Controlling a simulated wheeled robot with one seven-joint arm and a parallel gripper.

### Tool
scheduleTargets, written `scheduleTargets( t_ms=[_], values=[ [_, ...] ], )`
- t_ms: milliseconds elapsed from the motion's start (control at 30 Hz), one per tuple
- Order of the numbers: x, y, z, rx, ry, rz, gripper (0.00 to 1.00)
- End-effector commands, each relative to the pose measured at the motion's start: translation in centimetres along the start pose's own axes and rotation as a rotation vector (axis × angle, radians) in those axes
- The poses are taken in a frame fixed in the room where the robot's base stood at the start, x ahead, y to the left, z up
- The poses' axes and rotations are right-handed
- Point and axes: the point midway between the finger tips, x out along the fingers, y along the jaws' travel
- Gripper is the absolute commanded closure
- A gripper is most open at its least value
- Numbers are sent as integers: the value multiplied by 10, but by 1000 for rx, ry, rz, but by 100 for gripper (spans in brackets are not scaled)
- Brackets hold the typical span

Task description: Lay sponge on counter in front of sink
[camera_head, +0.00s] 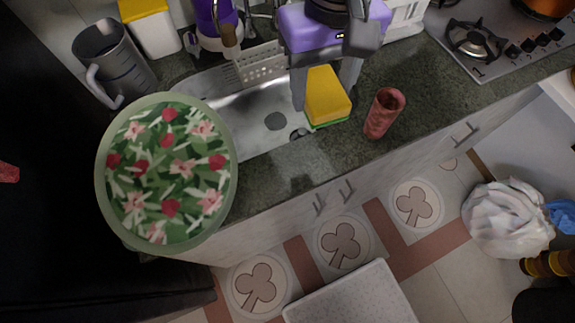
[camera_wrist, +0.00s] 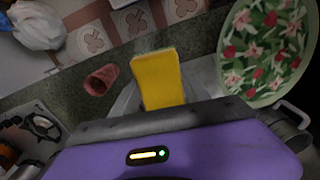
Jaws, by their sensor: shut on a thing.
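The sponge (camera_head: 325,97) is a yellow block with a green layer on its lower edge. My gripper (camera_head: 327,88) is shut on it, with a grey finger on either side. It is over the right end of the sink (camera_head: 262,125), by the counter edge of the basin; its height above is hard to judge. In the wrist view the sponge (camera_wrist: 158,80) stands out beyond the purple gripper body. The dark stone counter (camera_head: 290,170) has a strip in front of the sink, with a dark shadow on it.
A red cup (camera_head: 383,112) stands on the counter right of the sponge. A large floral plate (camera_head: 168,170) covers the counter left of the sink. A grey pitcher (camera_head: 112,60) is behind it. A stove (camera_head: 490,35) is at the right. The front strip between plate and cup looks clear.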

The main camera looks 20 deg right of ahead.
Motion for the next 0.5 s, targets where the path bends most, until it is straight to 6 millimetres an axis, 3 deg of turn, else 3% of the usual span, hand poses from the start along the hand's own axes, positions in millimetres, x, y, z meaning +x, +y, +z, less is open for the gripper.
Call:
scheduleTargets(
  t_ms=[267,500],
  values=[
    [9,1,4,-107,-4,-1,84],
    [61,0,6,-109,-7,-4,84]
  ],
)
